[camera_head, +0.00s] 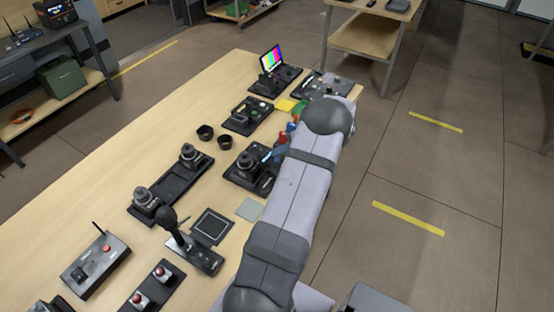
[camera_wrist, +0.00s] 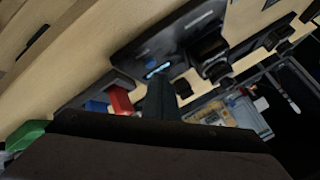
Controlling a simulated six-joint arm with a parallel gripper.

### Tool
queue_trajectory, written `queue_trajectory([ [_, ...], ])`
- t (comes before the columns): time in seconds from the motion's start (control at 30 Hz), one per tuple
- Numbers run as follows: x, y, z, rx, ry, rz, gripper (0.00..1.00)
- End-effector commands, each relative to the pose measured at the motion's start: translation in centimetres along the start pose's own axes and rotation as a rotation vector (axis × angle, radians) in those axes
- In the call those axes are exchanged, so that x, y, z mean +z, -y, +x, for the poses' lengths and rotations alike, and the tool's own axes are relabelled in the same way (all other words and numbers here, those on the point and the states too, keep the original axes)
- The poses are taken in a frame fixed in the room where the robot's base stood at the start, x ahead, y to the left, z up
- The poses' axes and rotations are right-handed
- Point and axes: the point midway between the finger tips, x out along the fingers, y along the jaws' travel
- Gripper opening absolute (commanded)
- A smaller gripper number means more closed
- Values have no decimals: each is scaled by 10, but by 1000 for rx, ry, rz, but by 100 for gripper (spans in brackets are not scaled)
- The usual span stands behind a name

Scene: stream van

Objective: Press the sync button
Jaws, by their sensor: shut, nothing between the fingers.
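A black device (camera_head: 243,172) with a round dark part on top sits on the wooden table beside my gripper. A small light-blue glowing part (camera_wrist: 157,70) shows on a dark plate in the wrist view; it may be the sync button, but I can read no label. My gripper (camera_wrist: 160,92) is shut and empty, its dark fingers pointing at the glowing part with their tips very close. I cannot tell whether they touch it. In the head view my grey arm hides part of the table around the gripper.
Two dark cups (camera_head: 205,132) stand left of the device. A colour-bar monitor (camera_head: 271,58) stands behind. A black joystick (camera_head: 176,232), a box with a red button (camera_head: 97,262) and a panel with two red buttons (camera_head: 152,285) are nearer. Bare tabletop lies at left.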

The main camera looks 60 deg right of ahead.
Motion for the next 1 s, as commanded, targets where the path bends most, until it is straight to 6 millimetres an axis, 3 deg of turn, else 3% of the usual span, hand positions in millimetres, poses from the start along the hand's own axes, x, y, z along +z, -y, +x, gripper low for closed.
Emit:
queue_trajectory([
  [1.0,4,-4,6,0,0,0,0],
])
